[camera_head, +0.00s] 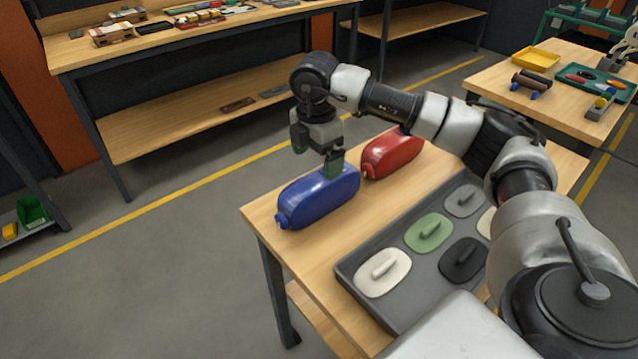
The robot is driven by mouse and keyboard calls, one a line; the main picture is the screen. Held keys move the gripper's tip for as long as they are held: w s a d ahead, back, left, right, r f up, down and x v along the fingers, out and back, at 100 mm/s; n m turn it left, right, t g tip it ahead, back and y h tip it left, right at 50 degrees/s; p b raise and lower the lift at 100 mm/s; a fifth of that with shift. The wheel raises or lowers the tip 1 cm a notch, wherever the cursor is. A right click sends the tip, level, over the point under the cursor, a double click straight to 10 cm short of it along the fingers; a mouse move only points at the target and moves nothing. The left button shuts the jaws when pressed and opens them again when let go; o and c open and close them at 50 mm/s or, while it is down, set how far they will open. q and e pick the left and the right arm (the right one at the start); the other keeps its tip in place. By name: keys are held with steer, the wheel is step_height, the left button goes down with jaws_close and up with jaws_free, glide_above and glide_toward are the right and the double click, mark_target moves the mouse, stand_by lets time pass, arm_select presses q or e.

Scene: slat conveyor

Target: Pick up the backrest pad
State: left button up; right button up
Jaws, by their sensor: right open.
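A grey tray (350,272) on the wooden table holds several rounded pads, each with a raised bar on top. A white pad (383,272), a green pad (428,232), a black pad (464,260) and a grey pad (464,200) show, and a cream one (486,223) is partly hidden by my right arm. I cannot tell which is the backrest pad. My right gripper (317,161) is open above the blue bottle (315,198), away from the tray; whether a finger touches the bottle is unclear. My left gripper is out of view.
A red bottle (392,153) lies behind the blue one. Bare tabletop (335,240) separates the bottles and tray. A bench (200,52) with small items stands behind at left. Another table (500,75) at right holds a yellow tray (535,59).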

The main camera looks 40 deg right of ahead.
mark_target(315, 181)
step_height(315, 181, down, 3)
steer(key=shift+s+a, duration=0.1)
steer(key=shift+s, duration=0.05)
steer(key=shift+f, duration=0.35)
steer(key=f, duration=0.1)
steer(key=f+p, duration=0.1)
steer(key=f, duration=0.1)
steer(key=shift+w+f, duration=0.25)
steer(key=shift+w, duration=0.15)
steer(key=shift+f, duration=0.55)
steer(key=shift+c, duration=1)
steer(key=c, duration=0.5)
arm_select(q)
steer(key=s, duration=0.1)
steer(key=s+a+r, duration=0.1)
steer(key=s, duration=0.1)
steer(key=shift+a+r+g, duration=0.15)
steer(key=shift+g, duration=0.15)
arm_select(e)
steer(key=c, duration=0.5)
